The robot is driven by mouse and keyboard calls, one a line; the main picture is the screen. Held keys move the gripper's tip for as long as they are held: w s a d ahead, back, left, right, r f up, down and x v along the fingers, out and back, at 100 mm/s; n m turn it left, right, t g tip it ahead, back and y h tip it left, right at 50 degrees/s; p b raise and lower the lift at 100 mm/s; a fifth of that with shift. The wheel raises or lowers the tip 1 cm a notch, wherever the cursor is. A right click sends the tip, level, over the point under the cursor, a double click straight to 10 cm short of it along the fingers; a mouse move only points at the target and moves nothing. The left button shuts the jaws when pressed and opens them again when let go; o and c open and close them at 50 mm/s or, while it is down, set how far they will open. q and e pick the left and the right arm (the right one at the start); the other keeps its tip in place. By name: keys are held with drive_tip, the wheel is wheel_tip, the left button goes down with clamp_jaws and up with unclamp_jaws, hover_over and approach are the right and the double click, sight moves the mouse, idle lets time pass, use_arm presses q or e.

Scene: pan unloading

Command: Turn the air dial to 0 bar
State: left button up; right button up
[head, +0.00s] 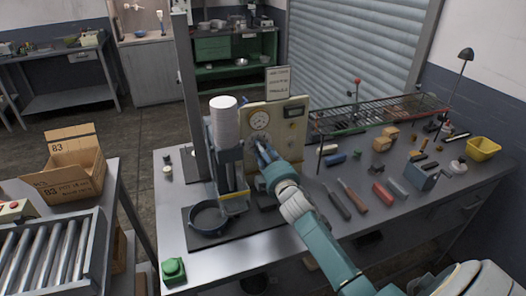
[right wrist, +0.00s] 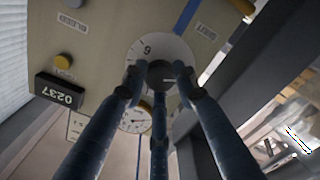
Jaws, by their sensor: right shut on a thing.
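The air dial is a dark round knob (right wrist: 160,72) on a white scale plate (right wrist: 147,46) on the beige panel (head: 288,128). My right gripper (right wrist: 158,82) is shut on it, with dark fingers around the knob. In the head view my right gripper (head: 262,150) reaches the panel and hides the dial. One numeral, a 6 or a 9, shows on the scale; the right wrist picture looks upside down. The dial's setting is unclear. A round white gauge (head: 259,118) sits above the gripper in the head view; its reading is too small to tell. My left gripper is not in view.
A white cylinder stack (head: 223,115) and a grey column (head: 186,90) stand left of the panel. A dark pan (head: 208,219) sits in front. A wire rack (head: 380,113) and several tools lie to the right. A yellow bin (head: 482,149) stands at the far right.

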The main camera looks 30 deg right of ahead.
drive_tip(key=shift+a+r, duration=0.15)
drive_tip(key=o, duration=1)
drive_tip(key=shift+o, duration=0.7)
drive_tip(key=shift+a, duration=0.1)
drive_tip(key=v, duration=1.2)
